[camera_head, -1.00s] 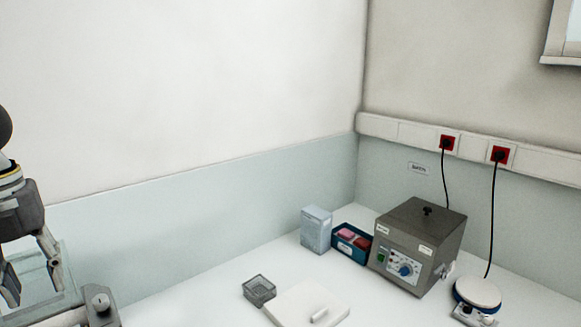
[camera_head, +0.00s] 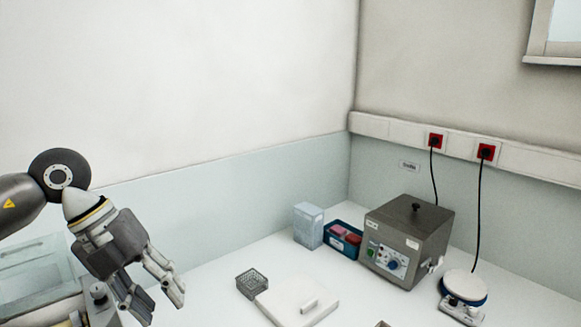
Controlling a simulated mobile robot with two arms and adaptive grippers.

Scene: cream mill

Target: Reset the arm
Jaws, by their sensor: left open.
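My left gripper (camera_head: 160,301) is at the lower left of the head view, hanging down with its two fingers apart. It is open and nothing shows between the fingers. My left arm (camera_head: 22,203) comes in from the left edge, with a dark round joint above the gripper. The gripper is in front of the left part of the white bench, left of a small grey mesh basket (camera_head: 252,284). My right gripper is not in the view.
A clear-walled device (camera_head: 35,268) stands at the left, partly behind my gripper. A white board (camera_head: 285,306) lies beside the basket. Farther back are a pale box (camera_head: 308,225), a blue tray (camera_head: 343,240), a grey mill-like machine (camera_head: 407,240) and a round-topped white device (camera_head: 463,287).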

